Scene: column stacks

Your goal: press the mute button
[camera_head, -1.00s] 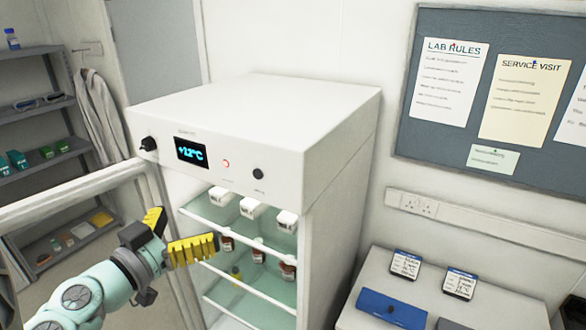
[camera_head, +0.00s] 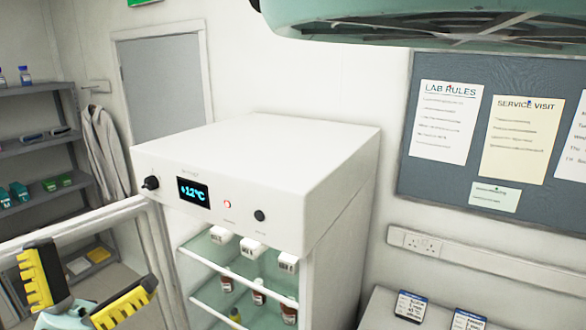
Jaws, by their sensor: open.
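The white fridge's front panel (camera_head: 285,230) carries a black knob (camera_head: 151,183), a display (camera_head: 194,194) reading +12°C, a small red-lit ring (camera_head: 227,204) and a round black button (camera_head: 259,215). Small labels sit below the ring and the button, too small to read, so I cannot tell which one is the mute button. My gripper (camera_head: 88,288), with yellow ribbed fingers spread apart, is open and empty at the lower left. It is left of and below the panel, apart from it in the picture.
The fridge door (camera_head: 75,222) stands open at the left, near my gripper. Vials and white boxes sit on the fridge shelves (camera_head: 213,285). A cabinet with cards (camera_head: 411,306) stands at the right. A shelf unit (camera_head: 35,143) and a lab coat are at the back left.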

